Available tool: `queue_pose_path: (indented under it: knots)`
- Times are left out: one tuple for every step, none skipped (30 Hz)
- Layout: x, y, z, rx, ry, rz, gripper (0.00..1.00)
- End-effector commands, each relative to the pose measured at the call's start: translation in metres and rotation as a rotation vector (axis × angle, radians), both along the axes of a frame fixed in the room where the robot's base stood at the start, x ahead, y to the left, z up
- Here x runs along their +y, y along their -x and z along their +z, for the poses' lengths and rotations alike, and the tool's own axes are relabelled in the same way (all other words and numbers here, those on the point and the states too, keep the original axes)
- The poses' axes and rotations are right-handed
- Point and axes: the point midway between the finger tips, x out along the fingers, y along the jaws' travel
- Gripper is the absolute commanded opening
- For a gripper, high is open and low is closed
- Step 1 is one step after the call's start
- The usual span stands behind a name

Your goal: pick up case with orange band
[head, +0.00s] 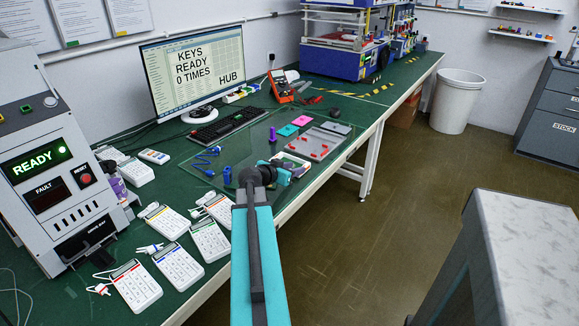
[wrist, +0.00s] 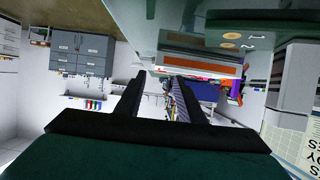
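A pale grey case with an orange band (wrist: 200,67) is close ahead in the wrist view, which appears upside down. It sits on the glassy mat, just beyond my fingertips and mostly right of the gap between them. In the head view, a small pale case (head: 294,160), likely the same one, lies just past the end of my arm and is partly hidden. My gripper (wrist: 158,76) shows two black fingers set apart with nothing between them. In the head view, my wrist hides the fingers.
A blue cylinder (head: 227,175) and a purple piece (head: 273,135) stand nearby. Several keypads (head: 178,266) lie at the near left. The green bench (head: 165,183) ends along its right edge, with open floor beyond.

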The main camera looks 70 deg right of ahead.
Motion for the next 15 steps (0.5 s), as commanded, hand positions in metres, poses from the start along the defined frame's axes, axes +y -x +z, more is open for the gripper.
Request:
queue_pose_path:
  knots:
    - [0.000,0.000,0.000,0.000,0.000,0.000,0.35]
    - [0.000,0.000,0.000,0.000,0.000,0.000,0.35]
    - [-0.001,0.000,0.000,0.000,0.000,0.000,0.35]
    - [-0.002,0.001,-0.001,0.000,0.000,0.000,0.35]
    - [-0.003,0.001,-0.001,0.000,0.000,-0.001,0.35]
    - [-0.005,0.002,-0.002,0.000,0.000,-0.001,0.35]
    - [-0.007,0.002,-0.003,0.000,0.000,-0.001,0.35]
    - [-0.010,0.003,-0.004,0.000,-0.001,-0.002,0.35]
    - [-0.013,0.004,-0.005,0.000,-0.001,-0.002,0.35]
    - [-0.016,0.006,-0.007,0.001,-0.001,-0.003,0.35]
    - [-0.019,0.006,-0.008,0.001,-0.001,-0.003,0.35]
    - [-0.023,0.007,-0.010,0.001,-0.002,-0.001,0.35]
    - [-0.026,0.008,-0.012,0.001,-0.002,-0.001,0.35]
    - [-0.028,0.009,-0.014,0.001,-0.002,-0.001,0.35]
    - [-0.032,0.010,-0.015,0.000,-0.001,-0.002,0.35]
